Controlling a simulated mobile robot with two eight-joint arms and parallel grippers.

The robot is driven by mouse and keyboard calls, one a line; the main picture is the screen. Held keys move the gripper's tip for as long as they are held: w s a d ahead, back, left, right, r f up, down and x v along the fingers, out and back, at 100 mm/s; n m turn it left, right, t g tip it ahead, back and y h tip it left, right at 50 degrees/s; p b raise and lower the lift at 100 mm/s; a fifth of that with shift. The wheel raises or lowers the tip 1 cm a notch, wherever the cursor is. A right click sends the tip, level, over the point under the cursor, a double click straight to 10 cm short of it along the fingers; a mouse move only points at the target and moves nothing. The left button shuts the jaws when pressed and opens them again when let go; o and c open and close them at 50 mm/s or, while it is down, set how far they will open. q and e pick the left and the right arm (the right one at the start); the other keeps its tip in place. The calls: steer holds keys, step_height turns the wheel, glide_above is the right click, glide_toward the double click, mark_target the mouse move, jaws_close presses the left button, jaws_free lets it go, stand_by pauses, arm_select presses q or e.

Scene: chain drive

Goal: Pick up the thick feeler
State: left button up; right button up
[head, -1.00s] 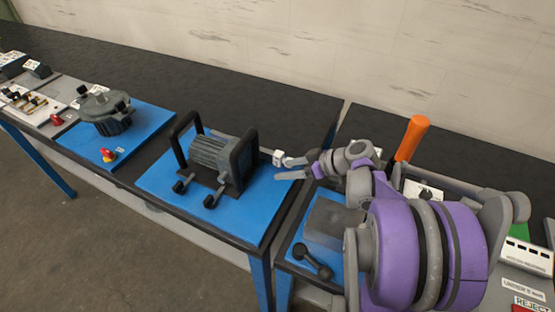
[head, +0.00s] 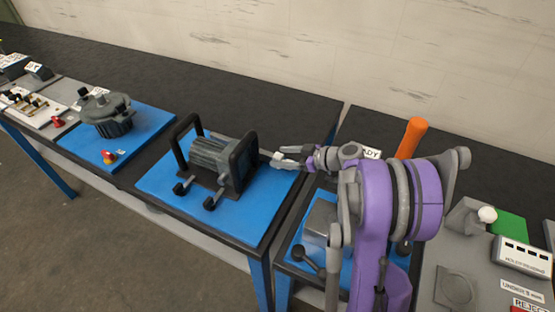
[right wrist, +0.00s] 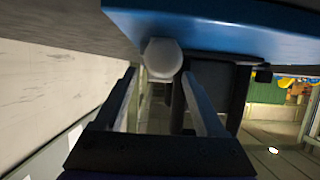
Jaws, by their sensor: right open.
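I cannot make out for certain which thing is the thick feeler. My right gripper (head: 279,160) is open in the head view, its fingertips just right of the black-framed motor (head: 215,155). A small white piece (head: 277,154) shows at the fingertips there. In the right wrist view the two fingers of my right gripper (right wrist: 158,73) are apart. A pale rounded piece (right wrist: 162,58) shows between and just beyond the tips, with a dark bar running below it. Whether the fingers touch it cannot be told. My left gripper is not in view.
The motor stands on a blue pad (head: 165,190). A grey block (head: 318,222) and an orange upright handle (head: 411,138) are by my right arm. A dark pot-like unit (head: 108,115) is farther left. The dark bench behind the motor (head: 260,105) is clear.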

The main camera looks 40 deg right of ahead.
steer(key=shift+x, duration=1.15)
jaws_close()
